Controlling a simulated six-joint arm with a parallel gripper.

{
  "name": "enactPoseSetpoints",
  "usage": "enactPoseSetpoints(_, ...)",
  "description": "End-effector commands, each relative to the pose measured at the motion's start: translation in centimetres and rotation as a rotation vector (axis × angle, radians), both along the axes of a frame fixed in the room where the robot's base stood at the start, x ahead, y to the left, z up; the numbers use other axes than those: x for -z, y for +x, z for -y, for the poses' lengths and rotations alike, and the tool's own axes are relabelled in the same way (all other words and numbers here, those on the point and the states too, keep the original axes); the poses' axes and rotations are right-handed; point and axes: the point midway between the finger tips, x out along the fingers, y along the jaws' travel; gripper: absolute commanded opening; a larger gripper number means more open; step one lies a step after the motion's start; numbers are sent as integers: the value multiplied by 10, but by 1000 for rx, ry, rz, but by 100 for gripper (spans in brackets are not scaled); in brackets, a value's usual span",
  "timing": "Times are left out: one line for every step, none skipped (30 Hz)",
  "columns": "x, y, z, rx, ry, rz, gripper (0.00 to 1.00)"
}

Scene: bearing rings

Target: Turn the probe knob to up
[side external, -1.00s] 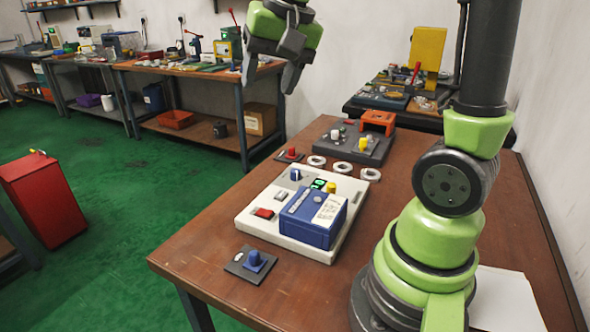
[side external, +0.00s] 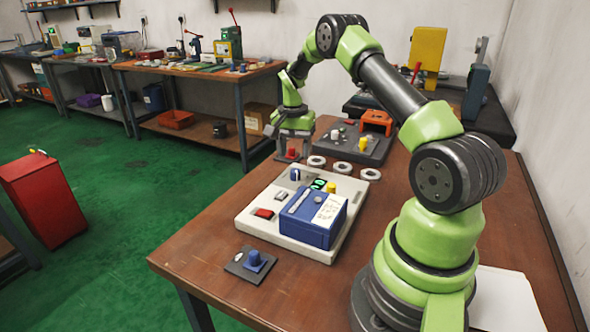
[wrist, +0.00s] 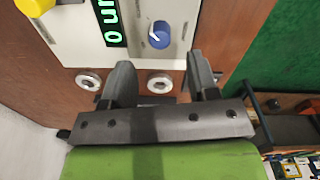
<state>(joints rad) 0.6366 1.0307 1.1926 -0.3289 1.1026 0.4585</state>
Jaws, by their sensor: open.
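I cannot tell which knob is the probe knob, as no label is readable. A blue knob with a white pointer line (side external: 296,174) stands on the white instrument panel (side external: 252,222); it also shows in the wrist view (wrist: 159,35). A red knob on a small dark plate (side external: 291,154) lies behind the panel. In the wrist view my gripper (wrist: 160,70) hides the red knob.
Several metal rings (side external: 342,168) lie between the panel and a dark grey fixture (side external: 360,148) with an orange bracket (side external: 377,121). A blue box (side external: 312,218) and a yellow knob (side external: 331,187) are on the panel. The table front is mostly clear.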

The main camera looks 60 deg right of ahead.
Motion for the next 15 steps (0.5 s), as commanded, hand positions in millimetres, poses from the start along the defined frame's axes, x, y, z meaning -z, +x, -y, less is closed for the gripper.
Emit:
enactPoseSetpoints(12,-1,-1,0,3,-5,54)
enactPoseSetpoints(17,-1,0,0,2,-4,54)
enactPoseSetpoints(24,-2,0,0,2,-4,54)
enactPoseSetpoints(30,-2,0,0,2,-4,54)
enactPoseSetpoints(34,-2,-1,0,2,-4,54)
enactPoseSetpoints(40,-2,0,-1,2,-1,54)
enactPoseSetpoints(44,-2,0,0,3,-3,54)
enactPoseSetpoints(47,-2,0,-1,2,-1,54)
enactPoseSetpoints(51,-2,0,0,1,-1,54)
enactPoseSetpoints(54,-2,0,0,2,-1,54)
enactPoseSetpoints(55,-2,0,0,1,-1,54)
enactPoseSetpoints(57,-2,0,0,0,0,54)
enactPoseSetpoints(58,-2,0,-1,0,0,54)
enactPoseSetpoints(59,-2,0,-1,-1,1,54)
enactPoseSetpoints(59,-2,0,-1,-1,1,54)
